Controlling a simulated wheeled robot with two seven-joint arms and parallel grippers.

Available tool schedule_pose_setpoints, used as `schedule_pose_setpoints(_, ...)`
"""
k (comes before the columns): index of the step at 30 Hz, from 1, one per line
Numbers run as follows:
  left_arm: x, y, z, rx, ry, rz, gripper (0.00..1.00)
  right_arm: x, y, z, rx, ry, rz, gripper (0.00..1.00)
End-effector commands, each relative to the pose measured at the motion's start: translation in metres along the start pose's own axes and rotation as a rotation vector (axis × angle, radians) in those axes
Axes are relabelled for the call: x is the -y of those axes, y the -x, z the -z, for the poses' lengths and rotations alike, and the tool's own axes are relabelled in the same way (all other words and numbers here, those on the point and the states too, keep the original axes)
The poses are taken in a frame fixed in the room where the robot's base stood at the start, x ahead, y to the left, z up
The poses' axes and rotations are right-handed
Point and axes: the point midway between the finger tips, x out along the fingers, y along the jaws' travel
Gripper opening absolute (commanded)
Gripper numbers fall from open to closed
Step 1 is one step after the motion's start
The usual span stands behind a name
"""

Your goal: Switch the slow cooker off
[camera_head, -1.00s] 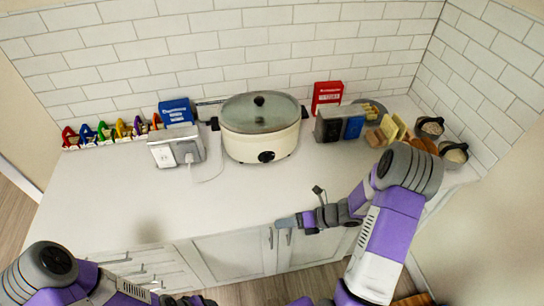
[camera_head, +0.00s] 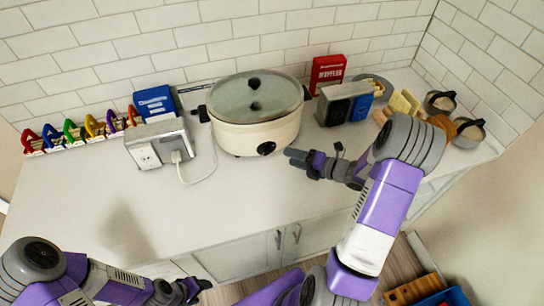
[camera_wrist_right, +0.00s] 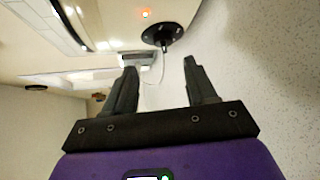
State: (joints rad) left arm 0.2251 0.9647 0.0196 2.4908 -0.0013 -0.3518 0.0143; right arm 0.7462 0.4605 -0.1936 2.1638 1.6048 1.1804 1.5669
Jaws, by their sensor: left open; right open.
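The slow cooker (camera_head: 262,136) is a cream oval pot with a glass lid and black side handles, standing on the white counter. Its black knob (camera_head: 266,148) is on the front, and in the right wrist view the knob (camera_wrist_right: 162,34) is just beyond the fingertips, with an orange light (camera_wrist_right: 145,13) lit beside it. My right gripper (camera_head: 292,156) is open and empty, apart from the knob, just right of it. It also shows in the right wrist view (camera_wrist_right: 160,68). My left gripper (camera_head: 204,287) is low in front of the counter, away from the cooker.
An outlet box (camera_head: 160,143) with a plugged-in white cord stands left of the cooker. Blue and red boxes stand behind, and a toaster (camera_head: 343,103) stands to the right. Colourful clips line the left; jars sit in the right corner. The front counter is clear.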

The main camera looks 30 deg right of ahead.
Motion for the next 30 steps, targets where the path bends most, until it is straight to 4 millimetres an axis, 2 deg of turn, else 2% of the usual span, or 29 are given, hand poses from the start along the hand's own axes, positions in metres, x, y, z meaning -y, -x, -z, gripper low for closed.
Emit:
schedule_pose_setpoints(1, 0.003, -0.007, 0.000, 0.000, 0.000, 0.000, 0.58, 0.007, -0.002, 0.002, -0.001, 0.001, 0.000, 0.56)
schedule_pose_setpoints(5, 0.003, -0.009, 0.001, 0.000, 0.000, 0.000, 0.58, 0.008, -0.009, 0.003, -0.002, 0.001, -0.002, 0.56)
schedule_pose_setpoints(18, 0.005, -0.014, 0.001, -0.001, 0.000, 0.000, 0.58, 0.007, -0.071, 0.003, -0.002, 0.001, -0.002, 0.56)
schedule_pose_setpoints(29, 0.005, -0.014, 0.001, -0.001, 0.000, 0.000, 0.58, 0.006, -0.078, 0.002, 0.000, 0.001, -0.001, 0.56)
schedule_pose_setpoints(30, 0.005, -0.014, 0.001, -0.001, 0.000, 0.000, 0.58, 0.007, -0.078, 0.002, 0.000, 0.000, -0.001, 0.53)
